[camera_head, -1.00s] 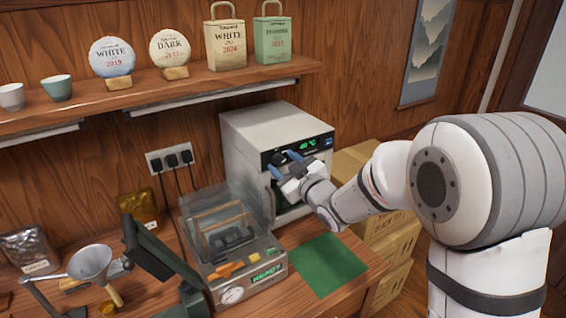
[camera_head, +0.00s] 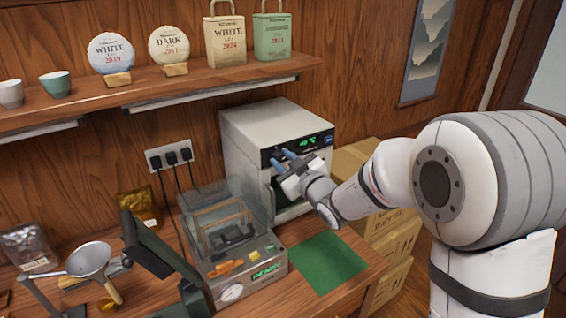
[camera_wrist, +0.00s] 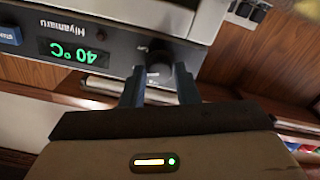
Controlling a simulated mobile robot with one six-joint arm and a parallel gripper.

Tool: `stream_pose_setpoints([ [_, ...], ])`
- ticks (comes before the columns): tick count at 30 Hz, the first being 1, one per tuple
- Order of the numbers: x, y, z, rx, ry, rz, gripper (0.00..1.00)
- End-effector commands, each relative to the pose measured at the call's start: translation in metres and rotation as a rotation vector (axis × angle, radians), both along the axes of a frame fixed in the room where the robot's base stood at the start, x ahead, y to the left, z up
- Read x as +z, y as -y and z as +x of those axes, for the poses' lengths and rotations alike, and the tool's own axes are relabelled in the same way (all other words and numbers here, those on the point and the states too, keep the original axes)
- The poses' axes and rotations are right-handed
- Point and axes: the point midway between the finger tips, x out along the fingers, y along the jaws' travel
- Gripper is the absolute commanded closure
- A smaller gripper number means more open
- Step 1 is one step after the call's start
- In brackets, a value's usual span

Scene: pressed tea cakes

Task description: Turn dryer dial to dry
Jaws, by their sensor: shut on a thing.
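The dryer (camera_head: 255,135) is a white box with a black front panel, standing at the back of the counter. Its green display (camera_head: 307,141) reads 40 °C, and it shows upside down in the wrist view (camera_wrist: 78,53). The dark round dial (camera_wrist: 159,66) sits on the panel beside the display. My gripper (camera_head: 282,160) is at the panel, and in the wrist view its blue fingers (camera_wrist: 159,84) are shut on the dial, one on each side. The dial's pointer and most of its markings are too small or hidden to read.
A green mat (camera_head: 326,264) lies bare in front of the dryer. Cardboard boxes (camera_head: 388,240) are stacked at the right. A shelf (camera_head: 165,91) with tea cakes and bags runs above.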

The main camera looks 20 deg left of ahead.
Motion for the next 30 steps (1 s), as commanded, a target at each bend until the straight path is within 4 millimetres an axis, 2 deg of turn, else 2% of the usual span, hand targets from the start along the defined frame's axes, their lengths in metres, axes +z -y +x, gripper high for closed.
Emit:
stream_pose_setpoints([
  [30, 0.0001, 0.0025, 0.0023, -0.002, -0.587, 0.502, 0.95],
])
